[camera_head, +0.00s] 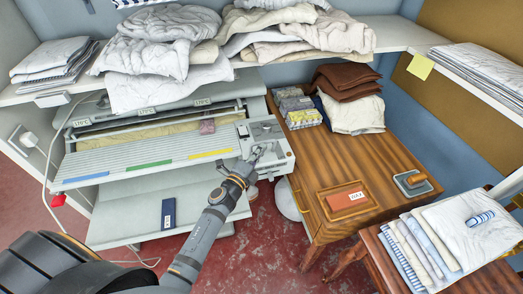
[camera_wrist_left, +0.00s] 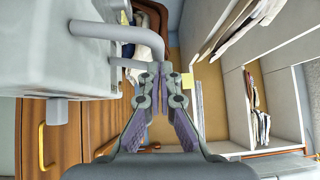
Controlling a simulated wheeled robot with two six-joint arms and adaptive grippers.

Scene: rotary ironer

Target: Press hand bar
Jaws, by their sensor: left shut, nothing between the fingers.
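The rotary ironer (camera_head: 125,163) stands at the left in the head view, with a slatted front and a pale control box (camera_head: 278,146) at its right end. In the wrist view a grey bent hand bar (camera_wrist_left: 103,31) sticks out from the side of the pale housing (camera_wrist_left: 80,65) and curves round at its outer end. My left gripper (camera_head: 257,155) is in front of the control box in the head view.
Folded linen (camera_head: 440,235) lies at the lower right. Bedding fills the shelf above. Red floor (camera_head: 275,245) shows between ironer and table.

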